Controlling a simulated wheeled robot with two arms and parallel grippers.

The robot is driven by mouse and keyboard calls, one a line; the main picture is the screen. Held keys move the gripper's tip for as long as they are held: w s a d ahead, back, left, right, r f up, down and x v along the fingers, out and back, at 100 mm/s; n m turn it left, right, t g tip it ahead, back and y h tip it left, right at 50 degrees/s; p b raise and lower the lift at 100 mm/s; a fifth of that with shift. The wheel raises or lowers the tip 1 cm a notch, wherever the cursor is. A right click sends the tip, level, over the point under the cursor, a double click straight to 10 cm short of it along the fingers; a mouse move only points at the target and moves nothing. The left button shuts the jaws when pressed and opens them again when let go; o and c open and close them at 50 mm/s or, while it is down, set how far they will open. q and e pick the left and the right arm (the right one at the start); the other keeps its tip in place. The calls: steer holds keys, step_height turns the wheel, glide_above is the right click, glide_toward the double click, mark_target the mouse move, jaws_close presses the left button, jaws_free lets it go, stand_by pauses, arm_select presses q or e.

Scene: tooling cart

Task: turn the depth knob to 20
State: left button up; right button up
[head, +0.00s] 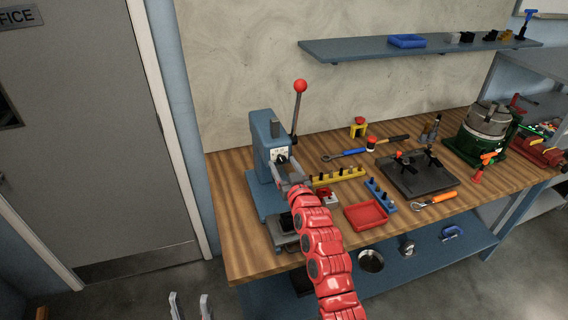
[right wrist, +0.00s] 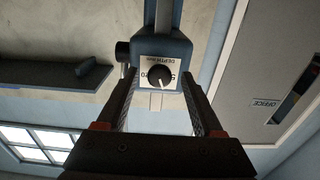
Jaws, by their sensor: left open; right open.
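The depth knob (head: 281,159) is a small black dial on the white plate of the blue press (head: 262,137). In the right wrist view the knob (right wrist: 160,75) shows a white pointer line slanting to the picture's lower right. The plate around it is printed upside down with "DEPTH mm" and numbers, partly covered by the knob. My right gripper (right wrist: 160,98) is open, with a finger on each side of the knob's line of sight; contact is not visible. In the head view the right gripper (head: 286,176) is just in front of the knob. My left gripper (head: 190,305) is open and empty at the bottom left.
The press lever with a red ball (head: 300,87) rises above the knob. A yellow rack (head: 338,176), a blue rack (head: 380,195) and a red tray (head: 367,214) lie to the right on the wooden bench. A wall shelf (head: 370,48) hangs behind.

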steer(key=shift+w, duration=0.1)
jaws_close()
stand_by(0.3)
